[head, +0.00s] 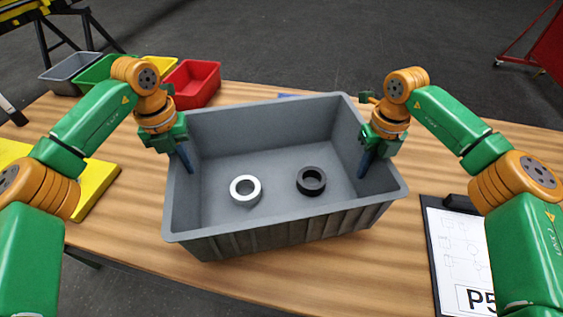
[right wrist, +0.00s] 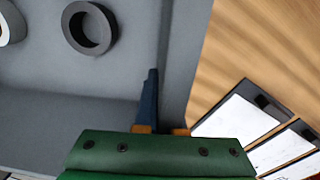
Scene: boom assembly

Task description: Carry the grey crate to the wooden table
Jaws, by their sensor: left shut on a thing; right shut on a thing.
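The grey crate (head: 290,240) is at the middle of the wooden table (head: 380,270) in the head view, and I cannot tell whether it rests on the table or is just above it. A white ring (head: 245,190) and a black ring (head: 311,181) lie on its floor. My left gripper (head: 184,160) is shut on the crate's left wall, one finger inside. My right gripper (head: 367,163) is shut on the right wall. In the right wrist view, one blue finger is inside the crate wall (right wrist: 182,75), and the other finger is mostly hidden.
A red bin (head: 197,84), a green bin (head: 100,72) and a grey bin (head: 66,70) stand at the table's back left, with a yellow bin partly hidden. A yellow board (head: 95,187) lies left of the crate. A clipboard (head: 460,250) lies to the right.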

